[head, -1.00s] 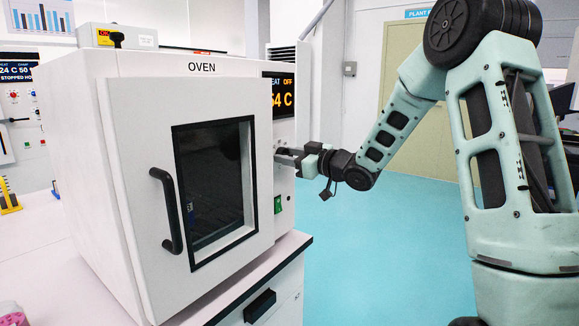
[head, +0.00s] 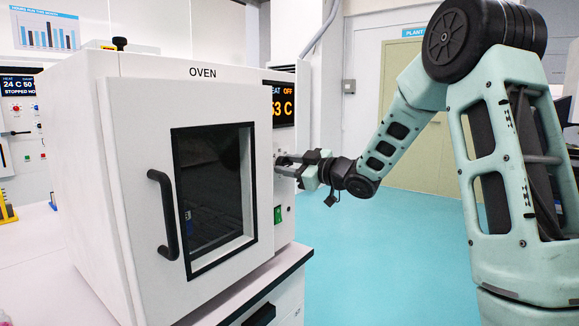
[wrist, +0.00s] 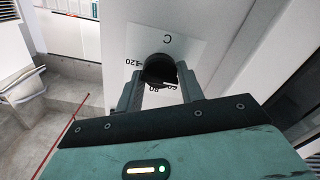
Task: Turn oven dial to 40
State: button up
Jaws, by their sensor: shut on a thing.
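The oven (head: 100,180) is a white box with its windowed door shut. My gripper (wrist: 160,88) is shut on the dial, with one finger on each side. The head view shows my gripper (head: 286,166) at the right-hand panel, hiding most of the dial. The oven display (head: 282,107) shows HEAT OFF and what looks like 53 C. The exact dial setting is hard to read.
A black door handle (head: 165,214) sticks out from the oven front. A green switch (head: 278,214) sits below my gripper. The oven stands on a white bench with a dark edge. The blue floor to the right is clear.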

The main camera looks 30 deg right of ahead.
jog(key=o, duration=1)
jog(key=shift+s, duration=0.1)
jog(key=v, duration=1.7)
jog(key=shift+s+d, duration=0.1)
jog(key=shift+r, duration=0.1)
jog(key=w+a+f+m+g+h+p, duration=0.1)
jog(key=w+a+m+g+h+p, duration=0.35)
jog(key=a, duration=0.95)
jog(key=s+a+f+n+g+p, duration=0.1)
jog(key=s+a+f+g+p, duration=0.15)
jog(key=a, duration=0.55)
jog(key=s+a+f+g+p, duration=0.1)
jog(key=s+a+g, duration=0.2)
jog(key=s, duration=0.5)
jog(key=s+a+n+g+p, duration=0.1)
jog(key=s+a+g+p, duration=0.1)
jog(key=s+a, duration=0.3)
jog(key=s+a+f+g+h+p, duration=0.1)
jog(key=s+a+g, duration=0.3)
jog(key=s, duration=0.8)
jog(key=shift+s+a+f+n+g, duration=0.1)
jog(key=shift+a+f+n+g, duration=0.25)
jog(key=shift+g, duration=0.15)
